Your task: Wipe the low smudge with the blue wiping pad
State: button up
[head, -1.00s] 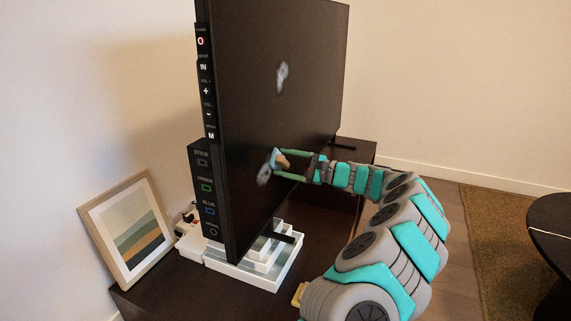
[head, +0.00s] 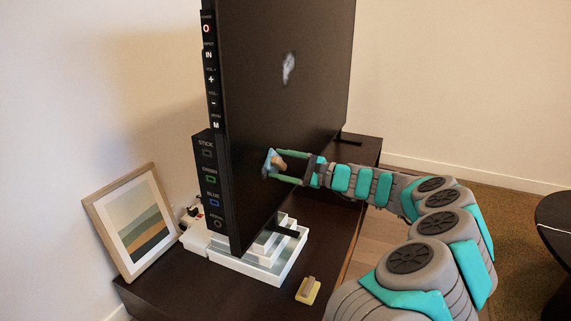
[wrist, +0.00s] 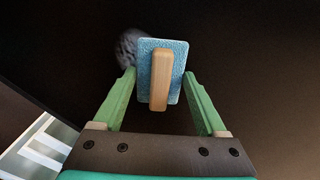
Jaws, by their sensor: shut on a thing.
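The blue wiping pad (head: 268,160) has a wooden handle and is held by my gripper (head: 277,168) at the dark screen (head: 300,110). In the wrist view the green fingers stand on either side of the blue pad (wrist: 150,52), with the wooden handle between them. The low smudge (wrist: 127,46) shows as a grey patch at the pad's upper left, partly covered by it. In the head view I cannot make out this smudge. Whether the pad touches the screen is hard to tell. A second, higher smudge (head: 288,68) is on the same screen.
The screen stands on a white stepped base (head: 262,262) on a dark cabinet (head: 180,296). A yellow pad with a handle (head: 308,290) lies on the cabinet near its front edge. A framed picture (head: 138,220) leans at the left. A dark round table (head: 555,225) is at the right.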

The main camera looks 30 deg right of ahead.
aim_at(261, 170)
jog(key=shift+s+a+f+b, duration=0.1)
jog(key=shift+s+a+b, duration=0.15)
jog(key=shift+s+a, duration=0.4)
jog(key=shift+s+a+r+b, duration=0.1)
jog(key=shift+s+a+b, duration=0.1)
jog(key=shift+s+a, duration=0.5)
jog(key=shift+s+a+f+b, duration=0.1)
jog(key=shift+s+a+b, duration=0.2)
jog(key=shift+a, duration=0.65)
jog(key=shift+s+a, duration=0.15)
jog(key=shift+r, duration=0.2)
jog(key=shift+r+p, duration=0.1)
jog(key=shift+p, duration=0.25)
jog(key=shift+w+d+p, duration=0.4)
jog(key=shift+w+d, duration=0.1)
jog(key=shift+d, duration=0.3)
jog(key=shift+w+d+p, duration=0.35)
jog(key=shift+w+d, duration=0.1)
jog(key=shift+d, duration=0.3)
jog(key=shift+w+d+p, duration=0.9)
jog(key=shift+w+d, duration=0.65)
jog(key=shift+d, duration=0.2)
jog(key=shift+w+d+p, duration=0.45)
jog(key=shift+w+d, duration=0.85)
jog(key=shift+d, duration=0.3)
